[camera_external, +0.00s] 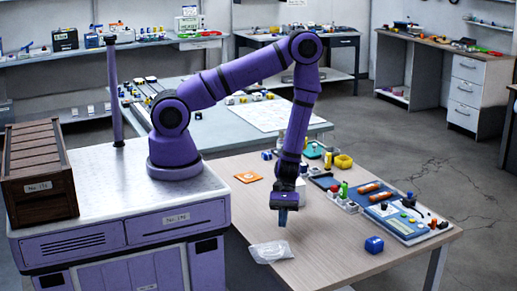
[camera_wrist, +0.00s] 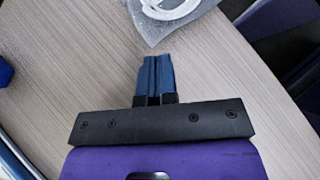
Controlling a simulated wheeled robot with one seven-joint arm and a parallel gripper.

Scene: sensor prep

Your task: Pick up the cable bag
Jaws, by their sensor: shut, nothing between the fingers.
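The cable bag (camera_external: 271,251) is a clear plastic bag lying flat near the front left edge of the wooden table. In the wrist view the cable bag (camera_wrist: 172,14) shows at the top, partly cut off, with a coiled white cable inside. My gripper (camera_external: 283,222) hangs pointing down above the table, a little behind and to the right of the bag. In the wrist view my gripper (camera_wrist: 154,62) has its two blue fingers pressed together with nothing between them. A strip of bare tabletop shows between the fingertips and the bag.
A blue block (camera_external: 374,244) sits to the right on the wooden table (camera_external: 325,262). A blue tray (camera_external: 398,218) with small parts lies at the right edge. An orange card (camera_external: 248,177) lies at the back left. The table around the bag is clear.

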